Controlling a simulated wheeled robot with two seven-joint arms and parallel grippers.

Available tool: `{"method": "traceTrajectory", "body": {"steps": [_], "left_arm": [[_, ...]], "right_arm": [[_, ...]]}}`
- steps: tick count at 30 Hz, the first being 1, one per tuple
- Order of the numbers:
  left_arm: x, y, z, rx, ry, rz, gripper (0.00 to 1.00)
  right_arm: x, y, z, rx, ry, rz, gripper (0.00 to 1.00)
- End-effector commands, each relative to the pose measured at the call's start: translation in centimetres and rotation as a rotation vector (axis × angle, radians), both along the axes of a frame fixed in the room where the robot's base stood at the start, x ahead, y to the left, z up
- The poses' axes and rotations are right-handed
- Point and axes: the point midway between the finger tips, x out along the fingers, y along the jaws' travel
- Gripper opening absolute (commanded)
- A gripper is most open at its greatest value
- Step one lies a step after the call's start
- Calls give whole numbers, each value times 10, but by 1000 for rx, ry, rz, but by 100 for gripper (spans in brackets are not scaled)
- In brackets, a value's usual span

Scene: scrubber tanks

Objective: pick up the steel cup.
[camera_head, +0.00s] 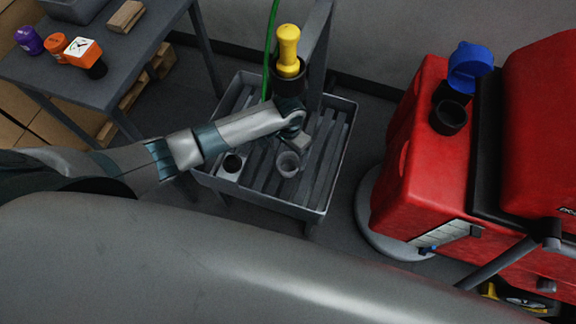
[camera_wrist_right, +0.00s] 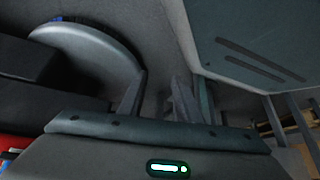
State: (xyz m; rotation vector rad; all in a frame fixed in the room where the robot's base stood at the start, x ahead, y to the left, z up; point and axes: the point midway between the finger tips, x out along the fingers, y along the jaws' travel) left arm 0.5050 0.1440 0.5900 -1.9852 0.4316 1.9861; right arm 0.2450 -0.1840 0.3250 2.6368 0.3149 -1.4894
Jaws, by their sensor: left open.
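The steel cup (camera_head: 288,163) is a small grey cup standing upright in the slatted grey tub, its open top visible. My left gripper (camera_head: 300,143) reaches in from the left, just above and beside the cup's far rim. It is open and nothing shows between its fingers; whether it touches the cup I cannot tell. My right gripper (camera_wrist_right: 166,98) shows only in the right wrist view, with its fingers apart, away from the cup.
A pale block with a dark round opening (camera_head: 231,166) sits left of the cup in the tub (camera_head: 262,205). A yellow-handled object (camera_head: 288,50) stands at the tub's back. A red scrubber machine (camera_head: 425,160) is right; a grey bench (camera_head: 120,75) with small items is left.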

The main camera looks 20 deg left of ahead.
Motion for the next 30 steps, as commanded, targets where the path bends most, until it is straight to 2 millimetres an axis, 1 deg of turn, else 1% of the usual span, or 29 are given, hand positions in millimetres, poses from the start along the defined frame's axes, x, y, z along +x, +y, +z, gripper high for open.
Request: {"method": "traceTrajectory", "body": {"steps": [1, 4, 13, 17, 22, 26, 30], "left_arm": [[-1, 0, -5, 1, 2, 0, 79], [-1, 0, -10, 0, 1, 0, 79], [0, 0, -11, 0, 0, 0, 79], [-2, 0, -17, 1, 2, 0, 79], [-3, 1, -35, 2, 2, 2, 79], [-4, 1, -52, 2, 1, 1, 79], [-3, 1, -61, 1, 0, 0, 79]], "right_arm": [[0, 0, 0, 0, 1, 0, 31], [-1, -1, 0, 0, 2, 0, 31], [-1, -2, 0, -1, 2, 0, 31], [-1, -2, 1, -3, 4, -1, 31], [-8, -4, -1, -8, 23, 0, 31], [-18, -7, -8, -14, 47, 0, 31], [-18, -7, -7, -14, 44, 0, 31]]}}
